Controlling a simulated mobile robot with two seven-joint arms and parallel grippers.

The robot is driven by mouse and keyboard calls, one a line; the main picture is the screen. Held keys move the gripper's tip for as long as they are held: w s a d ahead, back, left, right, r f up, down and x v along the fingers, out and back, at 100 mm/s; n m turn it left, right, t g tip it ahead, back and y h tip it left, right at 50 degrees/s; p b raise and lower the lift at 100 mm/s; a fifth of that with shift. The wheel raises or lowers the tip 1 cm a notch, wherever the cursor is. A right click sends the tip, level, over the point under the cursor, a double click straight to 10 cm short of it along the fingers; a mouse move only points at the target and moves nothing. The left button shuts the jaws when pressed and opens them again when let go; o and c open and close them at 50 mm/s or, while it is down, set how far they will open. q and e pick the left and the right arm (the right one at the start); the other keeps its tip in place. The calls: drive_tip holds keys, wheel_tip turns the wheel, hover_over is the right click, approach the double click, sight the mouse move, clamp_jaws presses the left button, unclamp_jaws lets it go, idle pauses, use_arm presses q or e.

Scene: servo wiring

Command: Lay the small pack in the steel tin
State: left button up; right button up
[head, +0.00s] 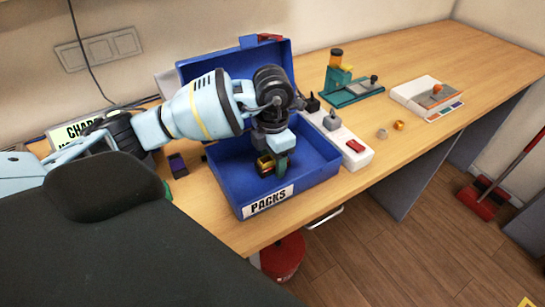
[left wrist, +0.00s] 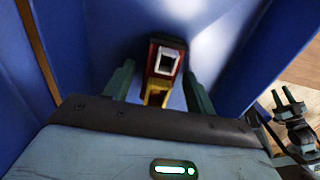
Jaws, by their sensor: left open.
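The steel tin is an open blue box (head: 318,166) with a PACKS label on its front and its lid raised at the back. A small red, yellow and black pack (head: 264,165) is inside it; the left wrist view also shows the pack (left wrist: 166,66). My left gripper (head: 276,168) reaches down into the tin, open, with its green fingers (left wrist: 158,88) on either side of the pack and gaps visible beside it. What appears to be my right gripper (left wrist: 284,97) shows at the right of the left wrist view, its two fingers apart and empty.
A white power strip (head: 345,145) stands right of the tin. Beyond it are a teal fixture (head: 350,88), a white box (head: 428,97) and small loose parts (head: 399,125). A dark purple block (head: 178,165) sits left of the tin. The right back of the bench is clear.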

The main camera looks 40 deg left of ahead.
use_arm(q)
wheel_tip(320, 180, up, 12)
drive_tip(key=shift+r+p, duration=0.2)
drive_tip(key=shift+p, duration=0.15)
idle(0.5)
